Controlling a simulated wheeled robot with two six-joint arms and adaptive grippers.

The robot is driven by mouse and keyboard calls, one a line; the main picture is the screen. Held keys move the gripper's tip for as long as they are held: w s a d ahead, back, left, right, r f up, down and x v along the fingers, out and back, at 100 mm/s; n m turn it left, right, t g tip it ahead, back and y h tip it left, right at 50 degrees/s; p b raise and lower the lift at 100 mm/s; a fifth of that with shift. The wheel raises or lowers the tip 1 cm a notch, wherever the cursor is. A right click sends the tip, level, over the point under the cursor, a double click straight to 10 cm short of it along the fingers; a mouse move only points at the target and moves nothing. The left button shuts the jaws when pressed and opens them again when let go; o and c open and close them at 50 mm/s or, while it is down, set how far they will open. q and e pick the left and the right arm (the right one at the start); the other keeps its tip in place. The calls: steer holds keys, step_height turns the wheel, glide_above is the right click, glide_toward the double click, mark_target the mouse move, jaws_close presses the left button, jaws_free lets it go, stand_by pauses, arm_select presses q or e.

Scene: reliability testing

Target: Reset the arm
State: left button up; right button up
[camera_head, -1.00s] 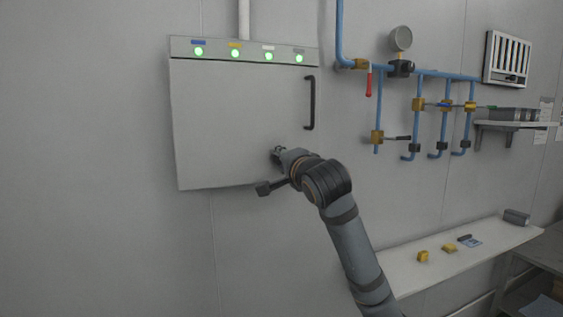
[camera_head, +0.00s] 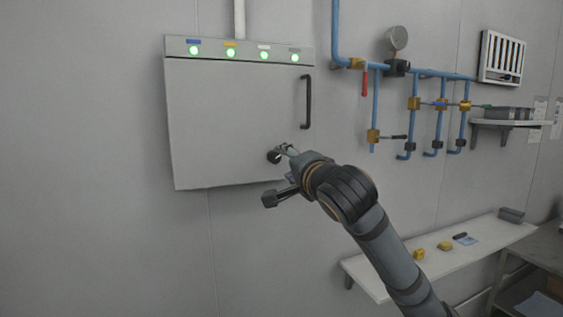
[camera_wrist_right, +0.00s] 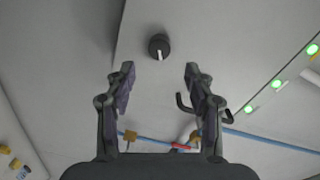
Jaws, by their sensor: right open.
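My right arm (camera_head: 385,248) reaches up from the bottom right to a grey wall cabinet (camera_head: 225,120) with a closed door. A black round knob (camera_head: 274,157) sits low on the door's right side. My right gripper (camera_head: 288,151) is just right of the knob and partly hidden by its own wrist. In the right wrist view the gripper (camera_wrist_right: 160,70) is open and empty. The knob (camera_wrist_right: 159,46), with a white mark, lies beyond the fingertips, apart from them. My left gripper is not in view.
The door has a black handle (camera_head: 308,102) and green lights (camera_head: 231,53) above. Blue pipes (camera_head: 430,73) with valves and a red lever (camera_head: 364,82) are to the right. A white shelf (camera_head: 400,285) with small yellow parts is below right. The left wall is bare.

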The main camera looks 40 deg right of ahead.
steer(key=shift+s+a+f, duration=0.1)
steer(key=shift+s+a, duration=0.1)
steer(key=shift+s, duration=0.2)
